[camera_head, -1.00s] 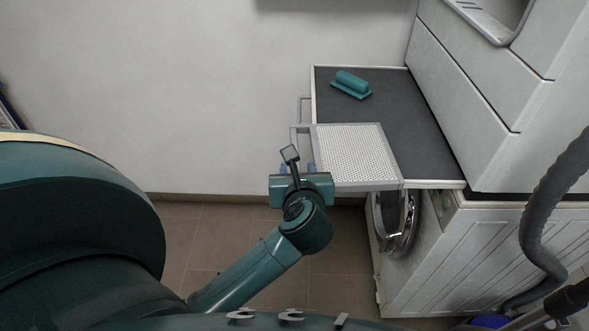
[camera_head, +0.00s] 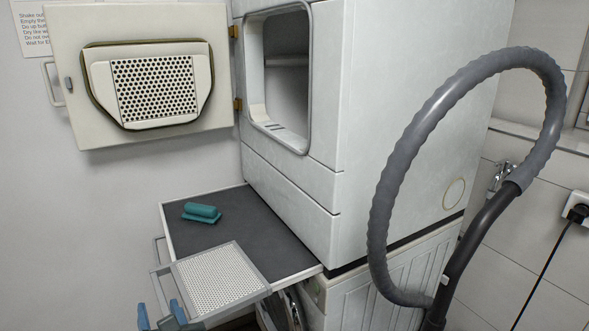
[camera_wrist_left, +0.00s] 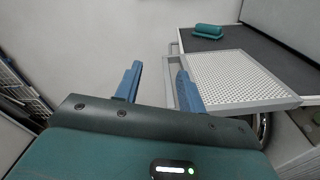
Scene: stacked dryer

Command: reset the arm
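My left gripper (camera_head: 160,314) shows at the bottom left of the head view, beside the near left corner of the filter screen. Its blue fingers stand apart with nothing held between them, as the left wrist view (camera_wrist_left: 158,88) also shows. In that view the right finger overlaps the screen's handle side; I cannot tell if they touch. The filter screen (camera_head: 215,280), a white perforated panel in a grey frame, lies at the front of the pull-out shelf (camera_head: 245,237). My right gripper is not in view.
A teal brush-like block (camera_head: 201,212) lies on the shelf. The upper dryer (camera_head: 400,130) stands behind with its door (camera_head: 75,115) swung open to the left. A grey hose (camera_head: 385,190) loops at the right. The washer (camera_head: 375,297) is below.

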